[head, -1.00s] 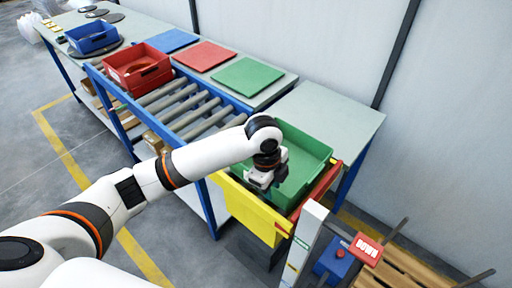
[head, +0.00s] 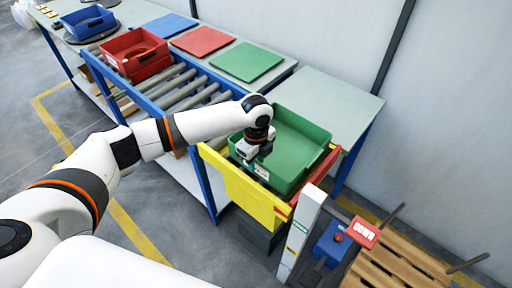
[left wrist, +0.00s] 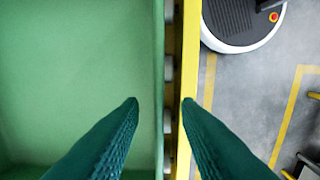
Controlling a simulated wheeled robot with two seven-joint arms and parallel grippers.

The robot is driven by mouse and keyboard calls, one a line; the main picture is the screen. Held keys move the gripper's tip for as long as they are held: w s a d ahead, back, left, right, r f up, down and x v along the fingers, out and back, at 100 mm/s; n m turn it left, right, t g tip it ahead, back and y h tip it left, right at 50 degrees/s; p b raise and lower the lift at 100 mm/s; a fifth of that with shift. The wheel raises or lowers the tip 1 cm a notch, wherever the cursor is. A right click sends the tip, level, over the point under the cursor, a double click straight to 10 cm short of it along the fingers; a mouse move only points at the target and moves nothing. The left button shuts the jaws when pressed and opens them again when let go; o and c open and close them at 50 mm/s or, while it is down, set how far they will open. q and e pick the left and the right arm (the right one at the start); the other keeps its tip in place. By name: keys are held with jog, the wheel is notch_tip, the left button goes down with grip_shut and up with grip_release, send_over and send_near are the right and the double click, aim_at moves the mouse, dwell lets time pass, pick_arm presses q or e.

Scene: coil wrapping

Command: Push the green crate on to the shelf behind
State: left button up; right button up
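The green crate (head: 303,140) sits upright at the end of the roller conveyor, behind a yellow barrier (head: 245,188). The shelf behind is a bare grey top (head: 330,105) just beyond the crate. My left gripper (head: 248,157) is at the crate's near left wall, beside the barrier. In the left wrist view the crate's floor and wall (left wrist: 80,70) fill the left side. The left gripper's two dark green fingers (left wrist: 160,102) are apart, one on each side of the crate's rim, with nothing visibly clamped. My right gripper is not in view.
A red side rail (head: 318,178) borders the crate's right. A post with a red DOWN sign (head: 365,232) and a wooden pallet (head: 395,262) stand at lower right. Red crates (head: 135,52) sit farther up the conveyor. Blue, red and green panels (head: 247,62) lie on the back table.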

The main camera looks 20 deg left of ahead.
pick_arm(q)
jog(key=shift+f, duration=1.25)
jog(key=shift+c, duration=0.5)
grip_shut()
jog(key=shift+r, duration=0.1)
